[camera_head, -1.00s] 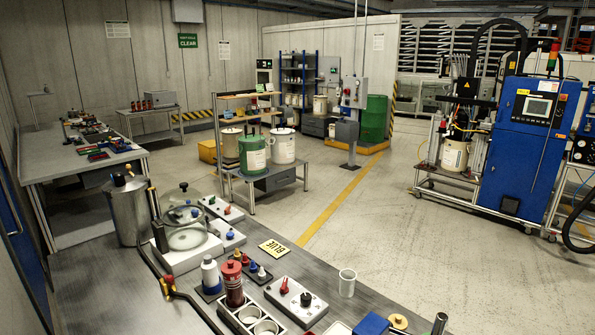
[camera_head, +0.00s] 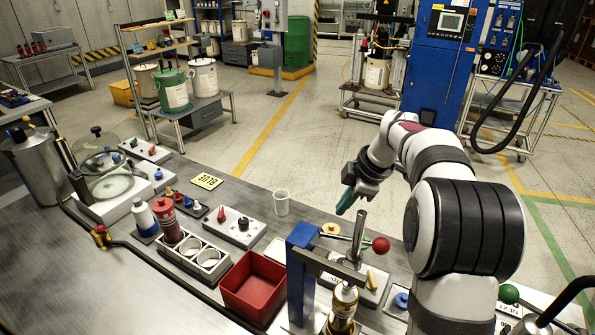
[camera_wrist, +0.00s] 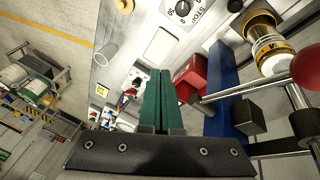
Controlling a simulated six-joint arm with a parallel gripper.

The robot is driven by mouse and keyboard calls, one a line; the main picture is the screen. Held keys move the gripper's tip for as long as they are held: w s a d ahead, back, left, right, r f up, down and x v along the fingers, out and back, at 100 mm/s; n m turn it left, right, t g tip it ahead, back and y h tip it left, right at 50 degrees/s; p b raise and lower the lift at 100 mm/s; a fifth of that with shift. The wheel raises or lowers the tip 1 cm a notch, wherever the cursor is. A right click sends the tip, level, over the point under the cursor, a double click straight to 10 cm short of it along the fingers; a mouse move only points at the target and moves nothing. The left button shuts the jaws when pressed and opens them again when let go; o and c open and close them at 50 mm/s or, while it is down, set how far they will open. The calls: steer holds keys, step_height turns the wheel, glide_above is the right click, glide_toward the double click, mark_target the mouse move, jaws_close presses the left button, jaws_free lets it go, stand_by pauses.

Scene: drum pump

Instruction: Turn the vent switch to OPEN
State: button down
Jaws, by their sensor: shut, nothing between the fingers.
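My gripper (camera_head: 343,209) is shut and empty, its green fingers pointing down to the left above the bench, beyond the blue press. The shut fingers also fill the middle of the wrist view (camera_wrist: 159,74). I cannot tell which control is the vent switch; no OPEN label is readable. A white box with a red lever and a black knob (camera_head: 236,226) stands left of my gripper. Other switch boxes (camera_head: 146,151) stand farther back on the bench. A dark dial marked STOP (camera_wrist: 182,9) shows at the top of the wrist view.
The blue press (camera_head: 301,268) with its red-balled lever (camera_head: 380,244) stands in front of my gripper. A red bin (camera_head: 252,287), a white cup (camera_head: 281,202) and a bottle holder (camera_head: 194,256) are to the left. The metal bench (camera_head: 150,291) is bare at front left.

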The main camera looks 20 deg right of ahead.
mark_target(372, 281)
steer(key=s+d+f+n+g+y, duration=0.1)
steer(key=s+d+f+g, duration=0.2)
steer(key=d+f, duration=0.3)
step_height(372, 281, down, 4)
steer(key=shift+s+f+n, duration=0.1)
steer(key=shift+s+n, duration=0.2)
steer(key=shift+s, duration=0.15)
steer(key=x, duration=1)
steer(key=shift+s+a, duration=0.15)
steer(key=shift+a, duration=0.1)
steer(key=d, duration=0.2)
steer(key=shift+s+d, duration=0.25)
steer(key=shift+d, duration=0.15)
steer(key=shift+s+d, duration=0.1)
steer(key=shift+d, duration=0.55)
